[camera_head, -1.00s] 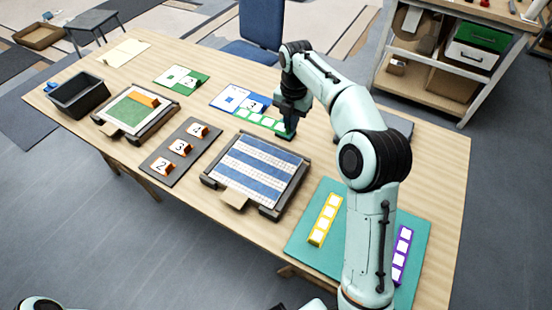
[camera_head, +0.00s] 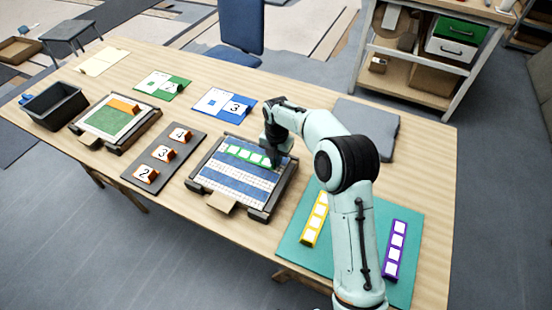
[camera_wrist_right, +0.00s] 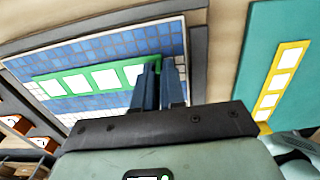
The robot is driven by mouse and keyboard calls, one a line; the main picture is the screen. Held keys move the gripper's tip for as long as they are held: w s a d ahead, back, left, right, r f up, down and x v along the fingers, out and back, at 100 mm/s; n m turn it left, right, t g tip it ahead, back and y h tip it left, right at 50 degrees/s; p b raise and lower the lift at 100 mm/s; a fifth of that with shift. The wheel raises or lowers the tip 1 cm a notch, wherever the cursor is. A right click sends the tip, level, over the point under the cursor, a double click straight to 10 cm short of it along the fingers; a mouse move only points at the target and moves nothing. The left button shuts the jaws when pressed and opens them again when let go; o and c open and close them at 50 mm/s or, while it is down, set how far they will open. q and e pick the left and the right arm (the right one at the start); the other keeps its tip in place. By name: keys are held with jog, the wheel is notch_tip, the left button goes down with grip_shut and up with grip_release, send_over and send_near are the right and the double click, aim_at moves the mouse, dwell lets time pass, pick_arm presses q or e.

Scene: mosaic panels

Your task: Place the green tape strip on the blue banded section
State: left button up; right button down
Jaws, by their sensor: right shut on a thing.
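The green tape strip (camera_head: 245,153) with white squares is held at its right end by my right gripper (camera_head: 273,160), which is shut on it. In the right wrist view the fingers (camera_wrist_right: 161,68) meet the strip (camera_wrist_right: 92,81) at its right end. The strip lies over the far part of the blue banded section (camera_head: 238,184), a framed panel of blue and white rows, roughly along the bands. I cannot tell whether it touches the panel or hovers just above it. My left gripper is out of view.
A teal mat (camera_head: 298,250) on the right bears a yellow strip (camera_head: 316,220) and a purple strip (camera_head: 395,249). A grey board (camera_head: 163,154) with number tags is left of the panel. A second framed panel (camera_head: 113,123) and black bin (camera_head: 54,105) stand farther left.

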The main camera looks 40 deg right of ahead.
jog(key=c, duration=1.2)
grip_release()
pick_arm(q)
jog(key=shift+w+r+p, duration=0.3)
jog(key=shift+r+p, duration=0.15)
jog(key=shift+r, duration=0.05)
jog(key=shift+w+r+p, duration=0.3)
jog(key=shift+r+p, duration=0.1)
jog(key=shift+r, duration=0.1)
pick_arm(e)
notch_tip(320, 180, up, 12)
jog(key=shift+s+r, duration=0.1)
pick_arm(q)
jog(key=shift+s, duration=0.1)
